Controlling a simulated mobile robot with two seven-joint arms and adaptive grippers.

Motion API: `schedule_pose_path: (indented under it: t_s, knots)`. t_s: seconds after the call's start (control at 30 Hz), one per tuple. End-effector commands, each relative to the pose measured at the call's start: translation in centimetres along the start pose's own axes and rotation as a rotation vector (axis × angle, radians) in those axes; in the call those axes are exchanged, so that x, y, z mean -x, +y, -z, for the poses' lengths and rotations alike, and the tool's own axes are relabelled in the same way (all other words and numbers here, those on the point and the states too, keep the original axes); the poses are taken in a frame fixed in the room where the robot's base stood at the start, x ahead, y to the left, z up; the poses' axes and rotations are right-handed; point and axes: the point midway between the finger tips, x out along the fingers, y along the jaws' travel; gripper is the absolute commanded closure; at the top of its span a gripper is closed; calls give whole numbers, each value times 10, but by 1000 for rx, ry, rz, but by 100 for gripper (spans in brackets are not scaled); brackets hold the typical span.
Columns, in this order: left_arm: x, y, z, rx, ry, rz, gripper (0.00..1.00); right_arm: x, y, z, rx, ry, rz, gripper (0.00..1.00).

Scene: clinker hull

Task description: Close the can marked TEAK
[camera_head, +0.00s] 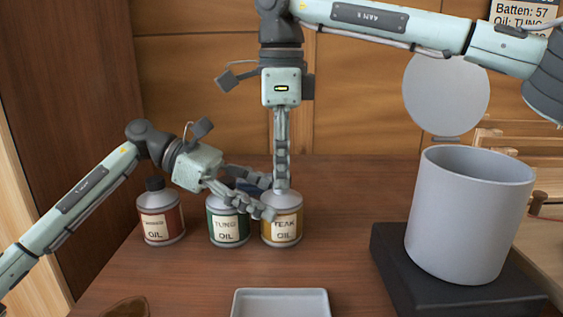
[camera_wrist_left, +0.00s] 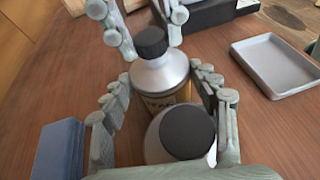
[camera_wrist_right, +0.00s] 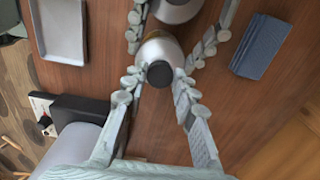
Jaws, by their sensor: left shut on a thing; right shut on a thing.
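The yellow TEAK OIL can (camera_head: 281,229) stands upright on the wooden table, at the right of a row of cans. My left gripper (camera_head: 264,197) is shut on the can's upper body, a finger on each side. My right gripper (camera_head: 282,187) points straight down and is shut on the black cap on top. The cap (camera_wrist_left: 151,42) sits over the can's neck in the left wrist view. It also shows between my right fingers in the right wrist view (camera_wrist_right: 160,73). I cannot tell how tightly it is seated. Fingers hide the cap in the head view.
The green TUNG OIL can (camera_head: 228,229) stands close left of it, the red OIL can (camera_head: 161,224) further left. A blue block (camera_wrist_right: 260,47) lies behind the cans. A grey tray (camera_head: 281,291) lies in front. A large grey pot (camera_head: 470,220) stands on a black base at right.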

Motion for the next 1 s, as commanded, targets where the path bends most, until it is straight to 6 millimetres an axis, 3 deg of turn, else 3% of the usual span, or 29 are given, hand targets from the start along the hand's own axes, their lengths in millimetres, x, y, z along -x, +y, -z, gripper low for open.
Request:
schedule_pose_path:
  t_s: [0.1, 0.13, 0.27, 0.63, 1.0]
  knots:
    - [0, 0, 0, -1, -1, -1, 92, -2, 0, 0, 0, 0, 0, 82]
    - [0, 0, 0, -1, -1, -1, 100, -2, 0, 0, 0, -1, 0, 69]
    - [0, 0, 0, -1, -1, -1, 100, -2, 0, 0, 0, 0, 0, 53]
    - [0, 0, 0, -1, -1, -1, 100, 2, 0, 0, 0, 0, 1, 52]
    - [0, 0, 0, 0, -1, -1, 100, 43, 0, 0, 0, -1, 0, 52]
